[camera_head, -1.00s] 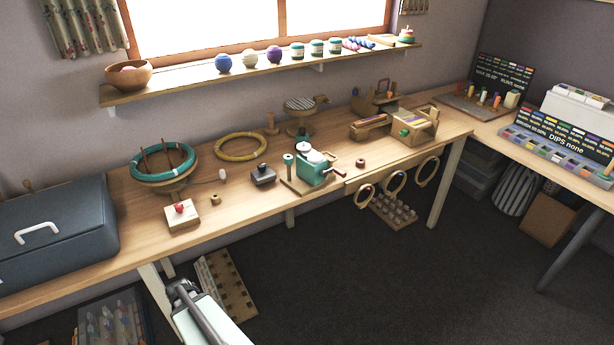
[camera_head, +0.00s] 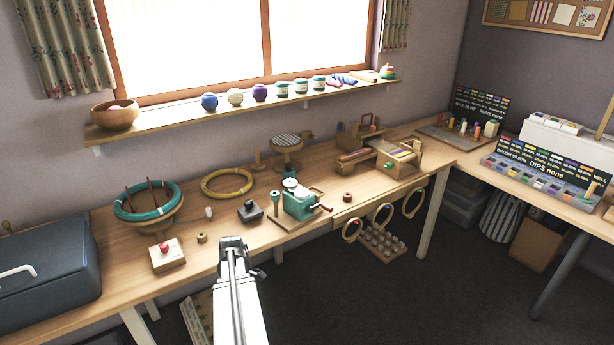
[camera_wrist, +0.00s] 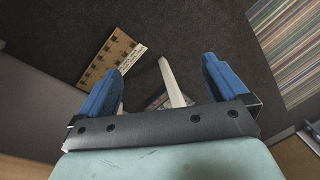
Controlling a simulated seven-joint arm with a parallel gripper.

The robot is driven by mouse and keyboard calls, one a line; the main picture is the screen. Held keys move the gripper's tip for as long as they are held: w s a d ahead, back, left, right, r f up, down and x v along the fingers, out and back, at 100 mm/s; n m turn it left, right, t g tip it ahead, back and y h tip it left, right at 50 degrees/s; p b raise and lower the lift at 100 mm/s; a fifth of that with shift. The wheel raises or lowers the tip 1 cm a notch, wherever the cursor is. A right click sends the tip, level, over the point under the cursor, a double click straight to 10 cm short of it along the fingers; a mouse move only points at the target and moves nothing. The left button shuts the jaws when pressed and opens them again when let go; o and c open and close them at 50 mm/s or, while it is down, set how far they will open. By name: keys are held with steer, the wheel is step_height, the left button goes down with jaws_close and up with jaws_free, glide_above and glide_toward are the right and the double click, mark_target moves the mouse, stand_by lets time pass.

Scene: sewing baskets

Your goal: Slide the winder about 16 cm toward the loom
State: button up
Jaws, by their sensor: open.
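The winder (camera_head: 299,203) is a green, crank-handled device on a small wooden board, standing on the table near its front edge, right of middle. A wooden frame with coloured threads, which looks like the loom (camera_head: 398,158), stands further back to the right. My gripper (camera_head: 232,243) is in front of the table edge, left of the winder and apart from it. In the wrist view my gripper (camera_wrist: 160,80) shows two blue fingers spread wide with nothing between them. The wrist view shows neither winder nor loom.
A dark block (camera_head: 250,212) sits just left of the winder, and a small brown spool (camera_head: 347,197) to its right. A yellow hoop (camera_head: 227,182) and a teal-ringed swift (camera_head: 148,203) lie further left. Wooden rings hang at the front edge. A pegged board (camera_wrist: 110,58) is on the floor.

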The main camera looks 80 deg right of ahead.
steer(key=s+d+r+m+h, duration=0.1)
steer(key=s+d+r+m, duration=0.1)
steer(key=s+d+r, duration=0.3)
steer(key=s+d+r+m+h, duration=0.1)
steer(key=s+d+r+m, duration=0.2)
steer(key=d, duration=0.5)
steer(key=m+t+h, duration=0.2)
steer(key=m+t, duration=0.2)
glide_toward(297, 196)
steer(key=d, duration=0.3)
steer(key=shift+r, duration=0.35)
steer(key=shift+f, duration=0.1)
steer(key=x, duration=1.3)
steer(key=shift+d+f, duration=0.15)
steer(key=shift+f, duration=0.2)
